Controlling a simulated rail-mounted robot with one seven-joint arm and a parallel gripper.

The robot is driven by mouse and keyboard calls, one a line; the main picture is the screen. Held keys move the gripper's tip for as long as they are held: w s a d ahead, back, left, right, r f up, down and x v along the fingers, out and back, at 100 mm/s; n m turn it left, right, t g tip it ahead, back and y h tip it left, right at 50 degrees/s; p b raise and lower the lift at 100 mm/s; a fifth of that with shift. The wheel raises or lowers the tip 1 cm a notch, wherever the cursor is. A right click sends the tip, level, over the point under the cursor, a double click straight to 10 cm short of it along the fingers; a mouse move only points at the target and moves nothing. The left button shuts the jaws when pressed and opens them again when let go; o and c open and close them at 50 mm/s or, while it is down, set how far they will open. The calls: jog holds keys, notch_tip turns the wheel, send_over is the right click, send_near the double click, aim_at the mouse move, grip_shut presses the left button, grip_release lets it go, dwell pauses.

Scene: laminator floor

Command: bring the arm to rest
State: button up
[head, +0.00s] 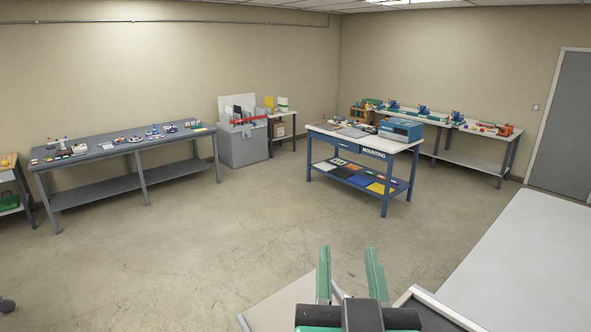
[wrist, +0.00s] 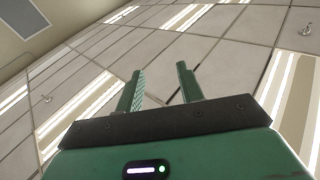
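My gripper (head: 349,270) is at the bottom middle of the head view, its two green fingers pointing up and away. The fingers stand apart with nothing between them. The wrist view also shows my gripper (wrist: 160,88) open and empty, with the ceiling (wrist: 215,50) and its lit panels behind it. No object touches the fingers in either view.
A blue table marked MOUNTING (head: 378,144) stands ahead on open floor (head: 240,220). A long grey table (head: 120,147) with small items is at left. A white-topped bench (head: 470,129) stands at the back right. A pale surface (head: 530,265) is close at right.

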jog(key=s+a+r+n+t+y, duration=0.2)
jog(key=s+a+r+t, duration=0.2)
jog(key=s+a+r, duration=0.4)
notch_tip(320, 180, up, 2)
jog(key=shift+s+a+t+y, duration=0.3)
jog(key=shift+s+t+y, duration=0.1)
jog(key=shift+s, duration=0.3)
jog(key=shift+c, duration=0.5)
